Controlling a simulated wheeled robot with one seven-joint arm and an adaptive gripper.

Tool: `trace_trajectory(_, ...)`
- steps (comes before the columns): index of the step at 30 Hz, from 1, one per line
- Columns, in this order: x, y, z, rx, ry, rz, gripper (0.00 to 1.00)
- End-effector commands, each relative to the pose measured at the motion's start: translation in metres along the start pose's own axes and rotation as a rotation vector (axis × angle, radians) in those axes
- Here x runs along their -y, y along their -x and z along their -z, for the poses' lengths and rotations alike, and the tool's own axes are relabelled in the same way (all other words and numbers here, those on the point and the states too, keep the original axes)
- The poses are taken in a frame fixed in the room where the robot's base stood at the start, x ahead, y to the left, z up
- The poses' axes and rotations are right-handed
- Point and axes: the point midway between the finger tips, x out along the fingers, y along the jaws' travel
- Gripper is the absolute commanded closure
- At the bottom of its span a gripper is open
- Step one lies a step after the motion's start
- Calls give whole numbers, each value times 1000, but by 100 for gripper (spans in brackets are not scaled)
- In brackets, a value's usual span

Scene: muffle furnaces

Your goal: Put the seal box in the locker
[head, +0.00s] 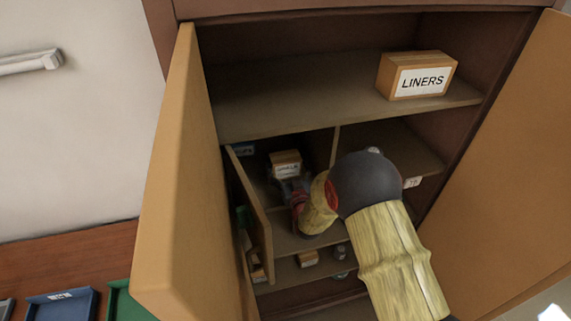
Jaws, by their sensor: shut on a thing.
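A small orange box with a white label (286,164) is at the tips of my gripper (289,184) in the head view. Its lettering is too small to read for sure, but it appears to be the seal box. My gripper is shut on it, and its fingers are partly hidden by my wrist. The box is at the opening of a left-hand compartment, the apparent locker (258,165), below the wide shelf. The compartment's narrow door (255,205) stands open to the left. I cannot tell whether the box touches the compartment floor.
The cupboard's large left door (190,190) and right door (515,170) stand open. A box marked LINERS (418,76) sits on the upper shelf (290,95). A small box (307,258) is on a lower shelf. Blue (62,305) and green (122,303) trays lie lower left.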

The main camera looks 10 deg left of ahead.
Motion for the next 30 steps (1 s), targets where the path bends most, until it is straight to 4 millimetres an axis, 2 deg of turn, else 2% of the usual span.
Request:
trace_trajectory(2, 0, 0, -2, -1, 0, 0, 53)
trace_trajectory(3, 0, 0, -3, 1, 0, 0, 20)
trace_trajectory(12, 0, 0, -2, 1, 0, 0, 3)
trace_trajectory(26, 0, 0, 2, 1, 0, 0, 3)
trace_trajectory(30, 0, 20, -1, 2, 0, 0, 3)
